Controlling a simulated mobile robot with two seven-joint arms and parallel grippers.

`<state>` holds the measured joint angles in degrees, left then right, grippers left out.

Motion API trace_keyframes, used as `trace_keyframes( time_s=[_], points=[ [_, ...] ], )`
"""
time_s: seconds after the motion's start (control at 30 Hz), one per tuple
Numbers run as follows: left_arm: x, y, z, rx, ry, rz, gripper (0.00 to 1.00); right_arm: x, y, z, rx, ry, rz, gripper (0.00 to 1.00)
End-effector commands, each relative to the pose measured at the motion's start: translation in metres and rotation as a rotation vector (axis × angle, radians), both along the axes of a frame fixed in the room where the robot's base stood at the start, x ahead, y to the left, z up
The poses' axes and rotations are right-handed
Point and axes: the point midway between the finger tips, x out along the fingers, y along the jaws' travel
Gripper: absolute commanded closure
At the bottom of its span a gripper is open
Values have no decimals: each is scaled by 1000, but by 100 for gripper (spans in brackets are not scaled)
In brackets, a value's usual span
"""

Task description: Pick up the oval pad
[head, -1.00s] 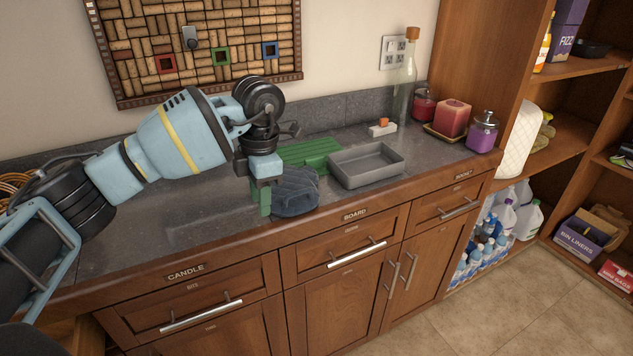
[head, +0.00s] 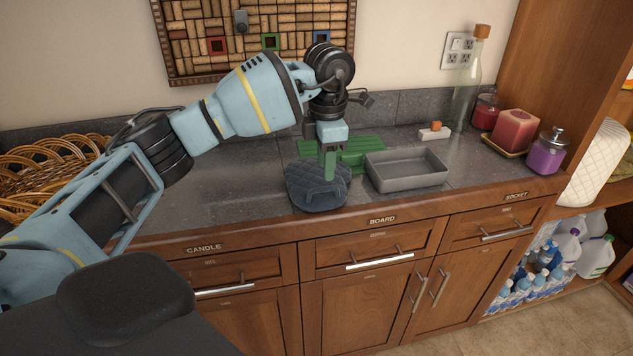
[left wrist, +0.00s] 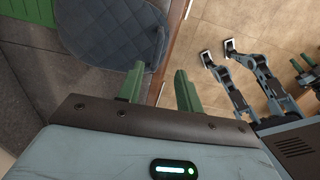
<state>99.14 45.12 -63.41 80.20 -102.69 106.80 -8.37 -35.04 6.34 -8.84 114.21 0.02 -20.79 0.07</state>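The oval pad (head: 305,190) is dark blue, quilted and rounded. It lies on the grey counter near its front edge, in front of a green ridged object. My left gripper (head: 328,170) points down at the pad and covers part of it in the head view. In the left wrist view, the two green fingers (left wrist: 160,88) are apart with nothing between them. There, the pad (left wrist: 105,30) lies just beyond the fingertips, one finger overlapping its edge in the picture. I cannot tell whether they touch. My right gripper (left wrist: 302,68) is small at the right edge of that view, its green fingertips apart.
A grey tray (head: 408,184) stands right of the pad, and the green ridged object (head: 365,152) is behind it. A bottle (head: 466,95), candles (head: 514,130) and a purple jar (head: 547,150) stand farther right. A wicker basket (head: 50,170) is at left; the counter between is clear.

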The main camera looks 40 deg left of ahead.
Motion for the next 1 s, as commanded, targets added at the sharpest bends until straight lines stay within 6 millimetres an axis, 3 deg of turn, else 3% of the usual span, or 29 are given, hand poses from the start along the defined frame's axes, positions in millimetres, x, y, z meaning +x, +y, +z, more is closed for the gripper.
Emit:
trace_keyframes(
  time_s=[0.27, 0.63, 0.93, 1.0],
  points=[
    [0, 1, -14, 1, 1, -1, 64, 4, 1, 2, 3, -6, -4, 64],
    [1, 7, -59, 1, 2, -1, 64, 13, 0, 8, 1, -27, -2, 64],
    [2, 7, -63, 1, -1, -1, 64, 12, -1, 8, -1, -27, 1, 64],
    [2, 7, -63, 1, -1, -1, 72, 12, -1, 8, -2, -27, 2, 64]
  ],
)
